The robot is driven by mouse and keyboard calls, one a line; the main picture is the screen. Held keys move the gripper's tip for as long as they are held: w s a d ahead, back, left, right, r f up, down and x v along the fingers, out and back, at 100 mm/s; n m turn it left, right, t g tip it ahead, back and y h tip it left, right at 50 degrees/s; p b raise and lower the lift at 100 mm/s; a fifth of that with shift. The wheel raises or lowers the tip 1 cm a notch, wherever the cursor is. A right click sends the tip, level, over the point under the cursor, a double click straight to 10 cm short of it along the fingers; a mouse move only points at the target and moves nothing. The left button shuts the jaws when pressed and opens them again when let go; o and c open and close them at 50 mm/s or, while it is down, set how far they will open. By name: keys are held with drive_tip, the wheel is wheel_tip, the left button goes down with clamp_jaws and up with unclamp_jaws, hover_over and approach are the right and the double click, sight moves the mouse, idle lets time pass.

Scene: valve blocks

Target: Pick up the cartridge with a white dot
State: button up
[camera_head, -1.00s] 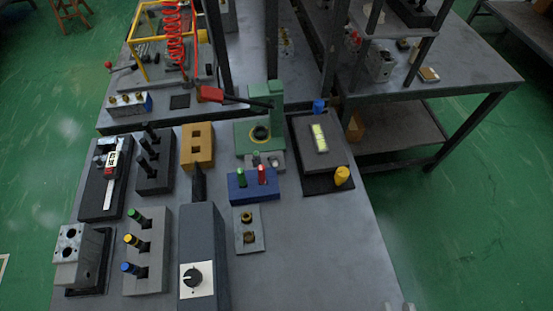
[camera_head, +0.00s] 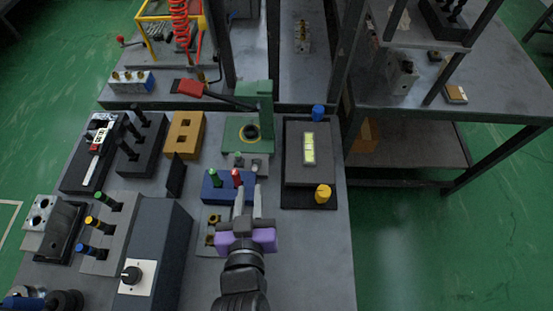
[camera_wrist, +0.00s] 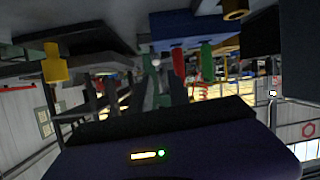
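No white dot on a cartridge is clear to me. In the head view, a blue block (camera_head: 225,193) holds a green-topped cartridge (camera_head: 215,178) and a red-topped cartridge (camera_head: 237,177). A small grey block (camera_head: 246,161) behind it carries small pale cylinders, too small to read. A grey rack (camera_head: 107,237) at left holds green-, yellow- and blue-topped cartridges; a black rack (camera_head: 141,152) holds dark ones. My gripper (camera_head: 248,190) is open, its fingers apart, at the blue block's right end. In the wrist view, a small white round spot (camera_wrist: 156,62) shows near the fingertips.
A grey pad (camera_head: 307,150) with yellow and blue knobs lies right of my gripper. A green press (camera_head: 259,110) with a red-handled lever stands behind. A dark box with a knob (camera_head: 158,250) stands at left. The table's front right is clear.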

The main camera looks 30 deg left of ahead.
sight(255, 170)
drive_tip(key=shift+w+d+f, duration=0.15)
drive_tip(key=shift+d+f, duration=0.1)
drive_tip(key=shift+f, duration=0.05)
drive_tip(key=shift+w+f+h, duration=0.15)
drive_tip(key=shift+w+h, duration=0.1)
drive_tip(key=shift+h, duration=0.05)
drive_tip(key=shift+a+p+x, duration=0.2)
drive_tip(key=shift+p+x, duration=0.3)
drive_tip(key=shift+x, duration=3.05)
drive_tip(key=shift+s, duration=0.1)
clamp_jaws()
